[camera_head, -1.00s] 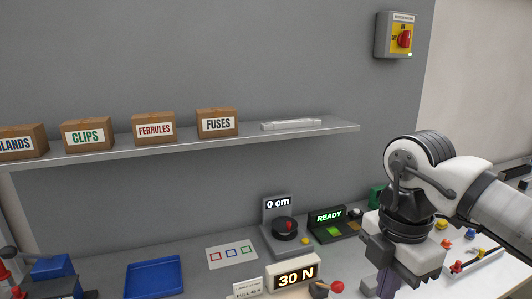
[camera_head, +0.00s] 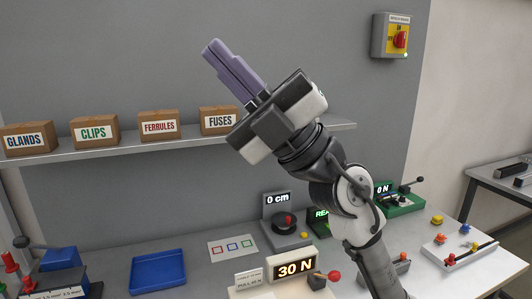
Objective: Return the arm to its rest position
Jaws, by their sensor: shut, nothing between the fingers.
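My gripper (camera_head: 213,48) is raised in front of the grey back wall, above the shelf. Its purple fingers point up and to the left, lie side by side and are shut with nothing between them. My arm (camera_head: 340,190) rises from the lower right of the bench, and my wrist covers the right part of the shelf. The arm also hides part of the device with the green display.
The shelf (camera_head: 85,150) holds boxes of glands, clips, ferrules and fuses (camera_head: 219,120). The bench holds a blue tray (camera_head: 158,272), a 30 N display (camera_head: 290,268), a 0 cm device (camera_head: 284,225) and a green device (camera_head: 400,203).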

